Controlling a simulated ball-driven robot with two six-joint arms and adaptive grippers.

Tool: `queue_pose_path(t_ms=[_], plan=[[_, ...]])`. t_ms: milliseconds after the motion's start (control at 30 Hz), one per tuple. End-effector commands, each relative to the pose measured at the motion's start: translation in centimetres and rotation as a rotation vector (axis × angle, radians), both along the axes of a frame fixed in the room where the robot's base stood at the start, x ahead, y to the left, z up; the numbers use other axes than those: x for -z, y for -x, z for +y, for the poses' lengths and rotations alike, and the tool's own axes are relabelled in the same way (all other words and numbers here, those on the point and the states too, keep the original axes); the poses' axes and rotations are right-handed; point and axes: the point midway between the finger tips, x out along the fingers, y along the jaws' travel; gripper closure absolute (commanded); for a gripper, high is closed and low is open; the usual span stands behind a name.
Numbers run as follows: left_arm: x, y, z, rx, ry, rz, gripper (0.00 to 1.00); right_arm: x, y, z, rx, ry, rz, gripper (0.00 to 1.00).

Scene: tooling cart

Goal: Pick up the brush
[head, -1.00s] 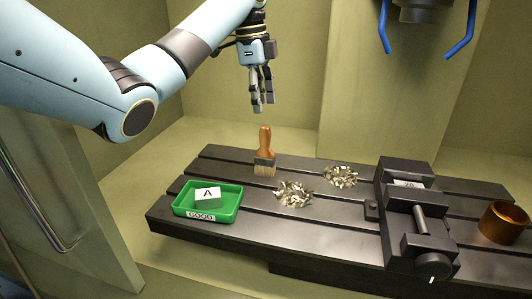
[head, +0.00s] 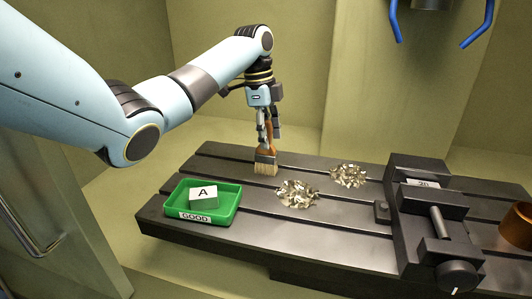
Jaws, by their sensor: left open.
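The brush (head: 265,163) stands upright on the dark slotted table, bristles down, with its orange-brown wooden handle pointing up. My left gripper (head: 268,138) points straight down from above, its fingers at the height of the handle. The fingers are open and partly cover the handle; I cannot tell whether they touch it. My right gripper is not in view.
A green tray (head: 229,213) labelled GOOD holds a block marked A (head: 204,196). Two piles of metal chips (head: 297,193) (head: 348,175) lie right of the brush. A dark vise (head: 421,205) and a copper-coloured ring (head: 517,228) stand farther right.

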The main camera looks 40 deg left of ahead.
Motion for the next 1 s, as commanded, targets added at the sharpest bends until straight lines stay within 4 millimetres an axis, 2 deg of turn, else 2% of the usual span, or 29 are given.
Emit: queue_pose_path(t_ms=[100,333,667,1000], plan=[[0.9,0.0,-0.2,-0.001,0.0,0.001,0.56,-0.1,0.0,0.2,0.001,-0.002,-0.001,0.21],[1.0,0.0,-0.1,0.0,-0.001,0.0,0.57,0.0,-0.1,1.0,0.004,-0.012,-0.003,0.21],[1.0,0.0,-0.1,0.0,-0.001,0.0,1.0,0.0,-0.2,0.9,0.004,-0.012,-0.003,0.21],[0.9,-0.1,-0.1,0.0,-0.001,0.0,1.0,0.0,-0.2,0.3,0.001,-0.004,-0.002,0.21]])
